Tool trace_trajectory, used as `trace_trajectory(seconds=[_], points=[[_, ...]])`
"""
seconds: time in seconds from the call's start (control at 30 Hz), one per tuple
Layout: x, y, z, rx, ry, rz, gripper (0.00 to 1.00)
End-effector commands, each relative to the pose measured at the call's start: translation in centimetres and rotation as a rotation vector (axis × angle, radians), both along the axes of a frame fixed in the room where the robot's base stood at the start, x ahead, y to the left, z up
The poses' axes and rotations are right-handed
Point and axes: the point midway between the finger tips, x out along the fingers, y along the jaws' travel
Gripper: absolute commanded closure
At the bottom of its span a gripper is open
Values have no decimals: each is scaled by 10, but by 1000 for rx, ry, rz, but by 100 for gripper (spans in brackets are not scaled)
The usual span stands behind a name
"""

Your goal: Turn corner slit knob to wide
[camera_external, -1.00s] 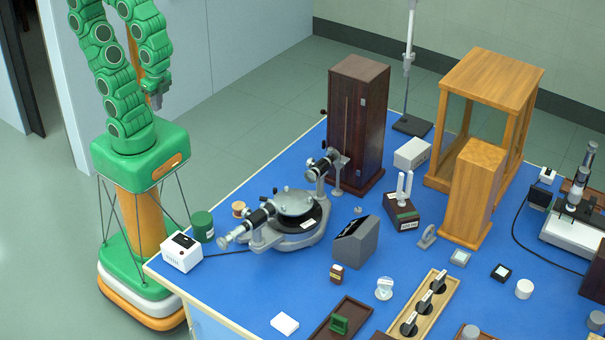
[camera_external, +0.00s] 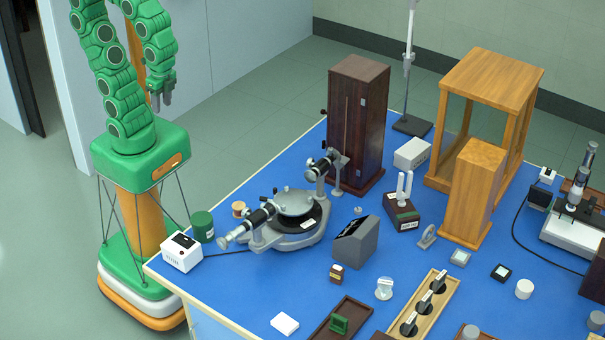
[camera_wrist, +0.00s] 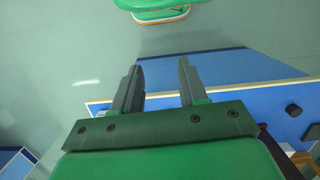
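A spectrometer (camera_external: 290,235) with a round silver table and two dark tubes stands on the blue bench top near its left corner. One tube (camera_external: 247,224) points to the front left, and another (camera_external: 322,165) stands toward the dark wooden cabinet. Small knobs are on it, but I cannot tell which is the slit knob or how it is set. My gripper (camera_external: 161,101) hangs beyond the bench's left edge, well apart from the spectrometer. In the wrist view my gripper (camera_wrist: 160,75) is open, with nothing between the fingers.
A white box (camera_external: 181,254), a green tin (camera_external: 202,227) and a small copper-coloured spool (camera_external: 238,209) stand near the spectrometer's left side. A grey wedge-shaped box (camera_external: 356,243) is to its right. The dark cabinet (camera_external: 350,130) rises behind.

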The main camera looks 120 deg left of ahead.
Motion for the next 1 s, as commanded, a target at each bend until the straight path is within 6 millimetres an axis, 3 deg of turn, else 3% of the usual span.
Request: trace_trajectory(seconds=[0.5, 1.0], points=[[131, 20, 41, 29, -34, 267, 56], [254, 54, 58, 50, -64, 536, 56]])
